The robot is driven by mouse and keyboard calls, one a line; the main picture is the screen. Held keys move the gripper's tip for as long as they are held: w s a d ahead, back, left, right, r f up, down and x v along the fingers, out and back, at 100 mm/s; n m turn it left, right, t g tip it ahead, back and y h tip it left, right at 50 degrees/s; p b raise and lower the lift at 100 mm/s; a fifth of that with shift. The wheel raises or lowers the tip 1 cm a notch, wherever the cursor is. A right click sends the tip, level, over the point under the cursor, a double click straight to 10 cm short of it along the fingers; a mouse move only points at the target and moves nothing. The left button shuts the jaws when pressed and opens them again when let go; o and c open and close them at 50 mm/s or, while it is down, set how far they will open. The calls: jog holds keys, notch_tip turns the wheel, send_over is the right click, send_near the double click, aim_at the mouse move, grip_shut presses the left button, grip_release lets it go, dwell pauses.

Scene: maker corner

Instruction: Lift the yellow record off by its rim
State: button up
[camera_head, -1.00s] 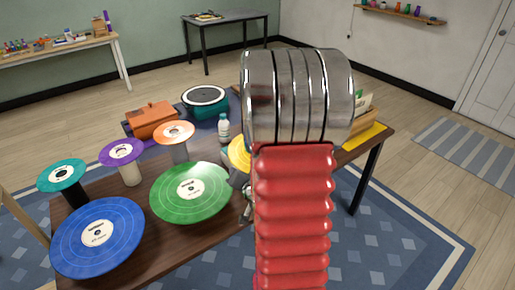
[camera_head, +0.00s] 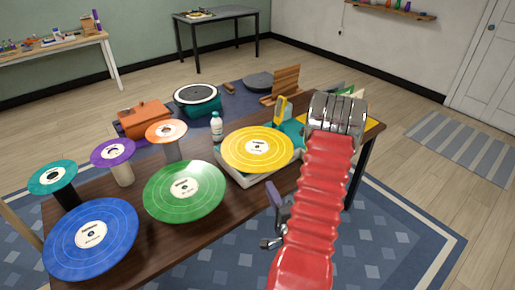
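The yellow record (camera_head: 240,155) with a white label lies flat on a pale turntable-like base (camera_head: 232,176) at the middle of the brown table. Its whole rim looks uncovered in this view. My red ribbed arm with a chrome joint rises to the right of it, apart from it in the picture. A purple-grey and metal end part, my gripper (camera_head: 270,243), shows low beside the arm, at the table's front edge. It is small and partly hidden by the arm, so its opening is unclear. Nothing is visibly held.
A green record (camera_head: 165,200) and a blue record (camera_head: 75,255) lie to the left. Teal (camera_head: 40,180), purple (camera_head: 103,160) and orange (camera_head: 158,138) discs stand on posts. A bottle (camera_head: 217,127) stands close behind the yellow record. An orange box (camera_head: 143,120) is further back.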

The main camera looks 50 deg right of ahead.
send_near(259, 165)
jog(key=x, duration=0.5)
jog(key=shift+f, duration=0.1)
dwell(0.4)
jog(key=shift+x, duration=2.6)
jog(key=shift+d+f, duration=0.1)
jog(key=shift+f, duration=0.05)
grip_shut()
